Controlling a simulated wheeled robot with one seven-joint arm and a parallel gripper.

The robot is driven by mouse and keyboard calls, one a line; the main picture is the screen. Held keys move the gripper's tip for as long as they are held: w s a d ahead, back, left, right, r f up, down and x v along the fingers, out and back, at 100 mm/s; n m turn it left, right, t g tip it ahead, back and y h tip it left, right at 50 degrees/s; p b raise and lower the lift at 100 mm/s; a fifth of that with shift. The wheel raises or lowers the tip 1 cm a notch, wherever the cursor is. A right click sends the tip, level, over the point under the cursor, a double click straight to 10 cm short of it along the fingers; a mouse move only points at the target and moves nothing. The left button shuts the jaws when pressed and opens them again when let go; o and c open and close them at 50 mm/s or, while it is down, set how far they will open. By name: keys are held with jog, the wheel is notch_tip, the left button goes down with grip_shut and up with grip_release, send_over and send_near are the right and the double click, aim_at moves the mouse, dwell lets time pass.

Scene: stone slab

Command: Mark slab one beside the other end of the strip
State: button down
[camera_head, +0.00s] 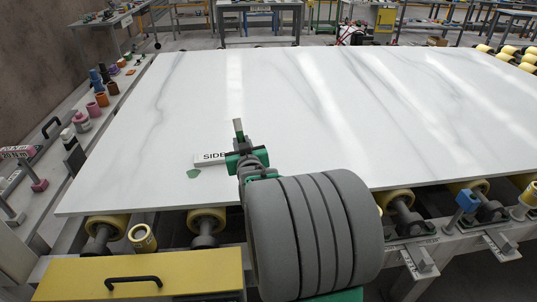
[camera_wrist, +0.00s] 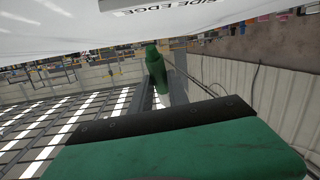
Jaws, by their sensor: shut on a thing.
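The large white slab (camera_head: 300,110) with grey veins lies flat on the rollers. A pale strip (camera_head: 203,160) with dark lettering, of which "SIDE" shows, lies on the slab near its front edge. My gripper hides the strip's right end. In the wrist view the strip (camera_wrist: 150,8) reads "SIDE EDGE". A small green mark (camera_head: 193,173) is on the slab just below the strip's left part. The marker looks green in the wrist view (camera_wrist: 155,65). Its contact with the slab is hidden.
Yellow rollers (camera_head: 207,221) show under the slab's front edge. A yellow drawer (camera_head: 140,275) with a black handle stands at front left. A side ledge at left holds several bottles and small tools (camera_head: 82,122). The slab's surface around and beyond the strip is clear.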

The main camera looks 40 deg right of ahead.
jog(key=s+d+f+m+g+h+b, duration=0.1)
jog(key=s+d+f+m+h+b, duration=0.15)
jog(key=d, duration=0.65)
jog(key=shift+a+f+b, duration=0.2)
jog(key=shift+f+b, duration=0.85)
jog(key=shift+f, duration=1.65)
jog(key=shift+f+b, duration=0.7)
jog(key=shift+b, duration=0.3)
jog(key=shift+b+x, duration=0.9)
jog(key=shift+b, duration=0.25)
dwell(0.3)
jog(key=shift+w+r+b, duration=0.2)
jog(key=shift+r+b, duration=0.2)
jog(key=shift+r, duration=0.05)
dwell(0.3)
